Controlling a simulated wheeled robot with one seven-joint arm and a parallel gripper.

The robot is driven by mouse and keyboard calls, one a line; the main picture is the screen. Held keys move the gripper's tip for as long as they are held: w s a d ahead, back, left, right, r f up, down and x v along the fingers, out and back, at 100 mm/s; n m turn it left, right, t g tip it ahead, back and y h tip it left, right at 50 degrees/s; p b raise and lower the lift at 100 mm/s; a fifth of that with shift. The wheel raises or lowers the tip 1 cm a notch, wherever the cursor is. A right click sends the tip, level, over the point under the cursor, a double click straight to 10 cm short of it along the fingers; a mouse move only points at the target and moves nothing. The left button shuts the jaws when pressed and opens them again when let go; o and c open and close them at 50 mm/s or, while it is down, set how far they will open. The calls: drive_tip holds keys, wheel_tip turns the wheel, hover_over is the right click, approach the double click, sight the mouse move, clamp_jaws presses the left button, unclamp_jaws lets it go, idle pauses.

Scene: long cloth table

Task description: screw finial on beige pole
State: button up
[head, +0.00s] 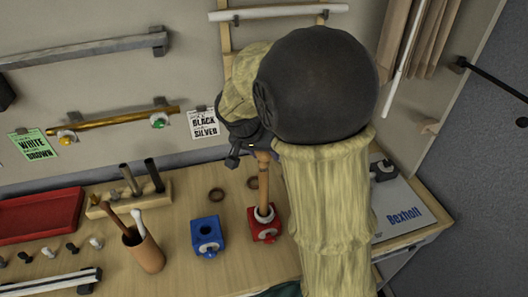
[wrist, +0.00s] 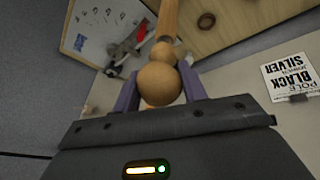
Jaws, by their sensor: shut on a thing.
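My gripper (wrist: 160,84) is shut on a round wooden finial (wrist: 157,76), with one purple finger on each side of it. In the wrist view, the finial's narrower neck lines up with a light wooden pole (wrist: 168,18); I cannot tell whether they touch or how far any thread is engaged. In the head view, the pole (head: 264,185) stands upright in a red clamp block (head: 265,229) on the table. My gripper (head: 258,148) is at its upper end, largely hidden by my arm, and the finial is hidden there.
A blue clamp block (head: 207,236) stands left of the red one. A cup (head: 146,252) holds rods, and a red tray (head: 40,214) lies far left. A white sheet (head: 400,220) lies at right. Rods hang on the wall.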

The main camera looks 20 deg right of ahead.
drive_tip(key=shift+f+b, duration=0.8)
drive_tip(key=shift+b, duration=0.2)
idle(0.9)
drive_tip(key=o, duration=1.1)
drive_tip(key=shift+c, duration=0.2)
